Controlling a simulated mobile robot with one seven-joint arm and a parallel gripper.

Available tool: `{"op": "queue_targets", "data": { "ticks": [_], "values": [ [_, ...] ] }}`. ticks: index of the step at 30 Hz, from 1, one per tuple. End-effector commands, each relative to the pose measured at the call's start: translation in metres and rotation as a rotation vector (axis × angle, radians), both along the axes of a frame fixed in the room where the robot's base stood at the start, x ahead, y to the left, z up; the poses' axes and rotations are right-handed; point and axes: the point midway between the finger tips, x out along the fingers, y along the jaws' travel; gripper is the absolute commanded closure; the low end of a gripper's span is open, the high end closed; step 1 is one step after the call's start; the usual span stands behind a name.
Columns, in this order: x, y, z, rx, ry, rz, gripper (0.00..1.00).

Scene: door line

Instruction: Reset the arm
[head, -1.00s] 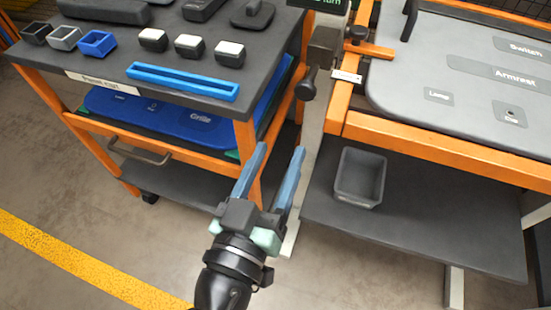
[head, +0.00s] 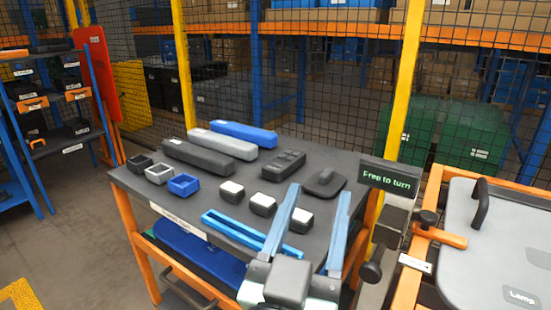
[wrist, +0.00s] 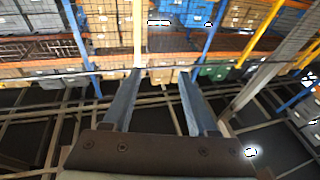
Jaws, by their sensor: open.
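My gripper (head: 318,222) is open and empty, its two blue fingers apart and pointing up and away. In the head view it shows in front of the right front part of the parts cart (head: 135,183). In the wrist view my gripper (wrist: 158,85) has nothing between its fingers, and behind them are only distant shelves and mesh fence. My gripper hides part of the cart's front right corner.
The cart top holds long bars (head: 222,143), small bins (head: 184,184), white-topped blocks (head: 263,204) and a blue channel (head: 240,232). A "Free to turn" sign (head: 390,178) and an orange-framed panel fixture (head: 480,240) stand right. Floor shows at left.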

Motion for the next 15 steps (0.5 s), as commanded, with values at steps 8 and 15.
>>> {"op": "queue_targets", "data": {
  "ticks": [8, 15],
  "values": [
    [-0.025, 0.030, 0.156, -0.030, -0.354, 0.228, 0.42],
    [-0.064, 0.046, 0.247, -0.073, -0.543, 0.336, 0.42]
  ]
}}
